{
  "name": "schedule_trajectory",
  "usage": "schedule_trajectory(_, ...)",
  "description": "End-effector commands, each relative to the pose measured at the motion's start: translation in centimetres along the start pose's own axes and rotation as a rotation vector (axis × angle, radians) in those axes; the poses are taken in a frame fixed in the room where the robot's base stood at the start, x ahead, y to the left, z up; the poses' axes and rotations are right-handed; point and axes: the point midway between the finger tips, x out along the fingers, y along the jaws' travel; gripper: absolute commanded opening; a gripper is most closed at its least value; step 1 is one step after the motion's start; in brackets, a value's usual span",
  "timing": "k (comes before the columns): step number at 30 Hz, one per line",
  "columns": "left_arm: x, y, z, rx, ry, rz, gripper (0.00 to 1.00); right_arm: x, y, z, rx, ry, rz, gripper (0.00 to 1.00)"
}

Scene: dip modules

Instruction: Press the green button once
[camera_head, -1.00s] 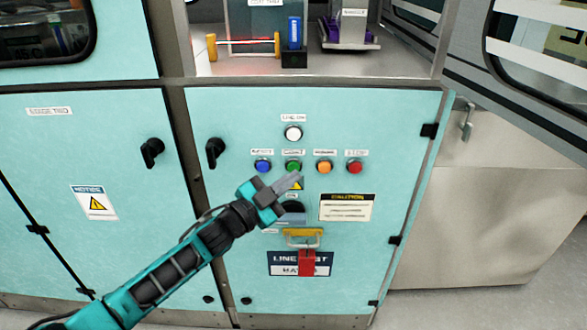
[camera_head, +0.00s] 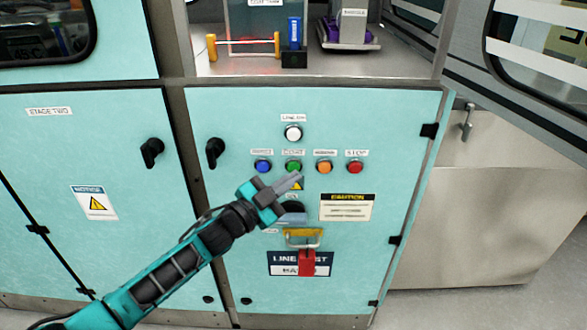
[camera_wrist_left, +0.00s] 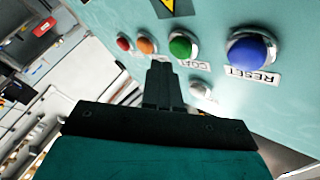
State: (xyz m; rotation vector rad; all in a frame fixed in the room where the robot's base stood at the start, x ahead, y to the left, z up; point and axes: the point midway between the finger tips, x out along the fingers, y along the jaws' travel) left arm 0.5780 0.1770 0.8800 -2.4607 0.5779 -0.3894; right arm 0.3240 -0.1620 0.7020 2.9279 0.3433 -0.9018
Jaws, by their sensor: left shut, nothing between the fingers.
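The green button (camera_head: 293,167) sits in a row on the light teal cabinet door, between the blue button (camera_head: 263,167) and the orange button (camera_head: 324,167). My left gripper (camera_head: 298,177) is shut and empty, its fingertips just below the green button in the head view. In the left wrist view, the shut fingers (camera_wrist_left: 160,66) point towards the panel, and their tips appear a little to the left of the green button (camera_wrist_left: 182,46). I cannot tell how wide the gap to the panel is; no contact is clear. My right gripper is not in view.
A red button (camera_head: 355,167) ends the row, and a white lamp (camera_head: 293,133) is above it. Below are a caution label (camera_head: 346,207) and a yellow hasp (camera_head: 302,233) with a red tag (camera_head: 306,263). A black door handle (camera_head: 215,152) projects at the left.

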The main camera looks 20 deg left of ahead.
Motion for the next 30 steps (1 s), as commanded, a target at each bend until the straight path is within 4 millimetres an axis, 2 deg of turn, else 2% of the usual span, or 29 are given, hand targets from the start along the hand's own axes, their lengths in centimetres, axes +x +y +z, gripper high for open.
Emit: schedule_trajectory(30, 0.64, -0.47, 0.47, 0.0, 0.0, 0.0, 0.0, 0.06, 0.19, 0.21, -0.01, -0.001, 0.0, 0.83)
